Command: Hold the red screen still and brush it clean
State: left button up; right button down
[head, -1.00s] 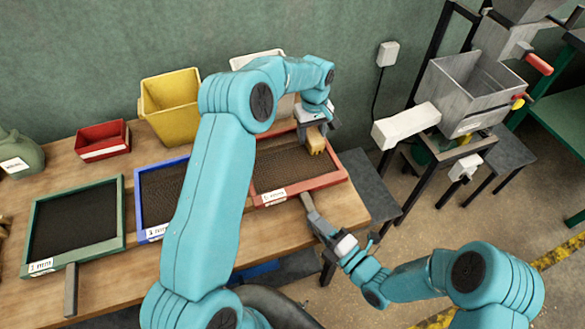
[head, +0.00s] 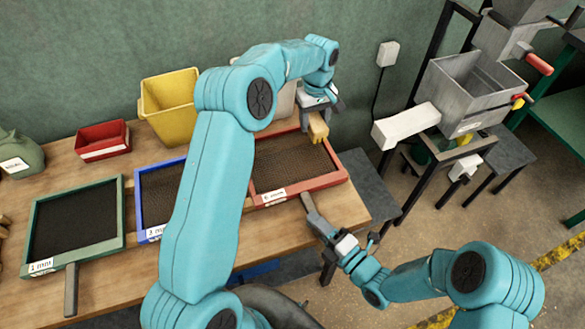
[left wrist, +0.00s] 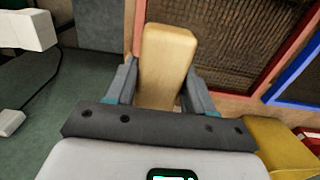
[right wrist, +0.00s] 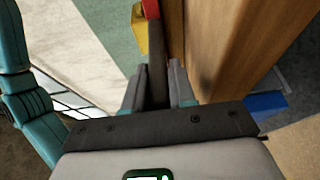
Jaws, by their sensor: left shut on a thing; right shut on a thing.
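The red screen (head: 322,184) lies on the right end of the wooden bench, with dark mesh inside its red frame. My right gripper (head: 322,226) is shut on its grey handle (head: 309,205), which also shows as a dark bar in the right wrist view (right wrist: 158,75). My left gripper (head: 318,105) is shut on a tan brush block (head: 318,127) at the screen's far right corner. In the left wrist view the brush (left wrist: 166,60) sits between the fingers, beside the red frame (left wrist: 293,48). Its bristles are hidden, and I cannot tell whether it touches the screen.
A blue-framed screen (head: 152,234) is close left of the red one, partly behind my left arm. A green-framed screen (head: 122,220) lies farther left. A yellow bin (head: 170,118), a red bin (head: 100,153) and a sack (head: 20,155) stand behind. A grey mill (head: 475,85) stands right.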

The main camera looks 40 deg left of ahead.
dwell(0.4)
jog(key=c, duration=0.8)
grip_release()
jog(key=shift+c, duration=0.2)
jog(key=s+d, duration=0.1)
jog(key=d, duration=1.1)
jog(key=shift+s, duration=0.15)
pick_arm(q)
jog(key=shift+d, duration=0.1)
